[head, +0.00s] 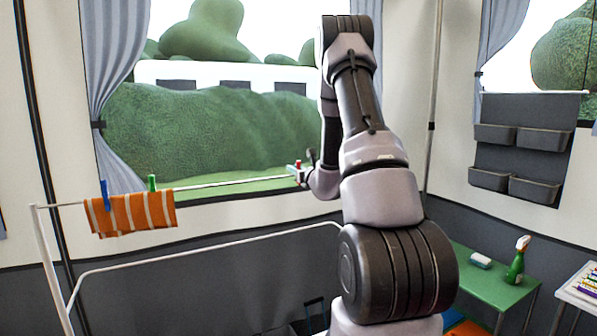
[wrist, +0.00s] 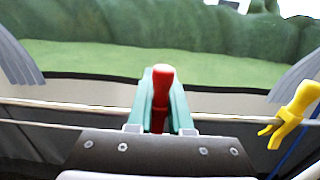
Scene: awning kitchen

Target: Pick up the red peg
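The red peg (wrist: 162,88) stands upright in the middle of the wrist view, between the two teal fingers of my gripper (wrist: 162,104). The fingers are close together with the peg filling the gap, and they look shut on it. The peg's lower end is hidden between the fingers, so I cannot tell whether it still grips the line. In the head view the red peg (head: 298,163) is a small red spot at my gripper (head: 301,174), by the right part of the clothesline.
A yellow peg (wrist: 297,112) is right of my gripper. An orange striped cloth (head: 130,214) hangs on the line with a blue peg (head: 104,194) and a green peg (head: 152,183). A green table (head: 487,285) holds a spray bottle (head: 516,262). A window is behind the line.

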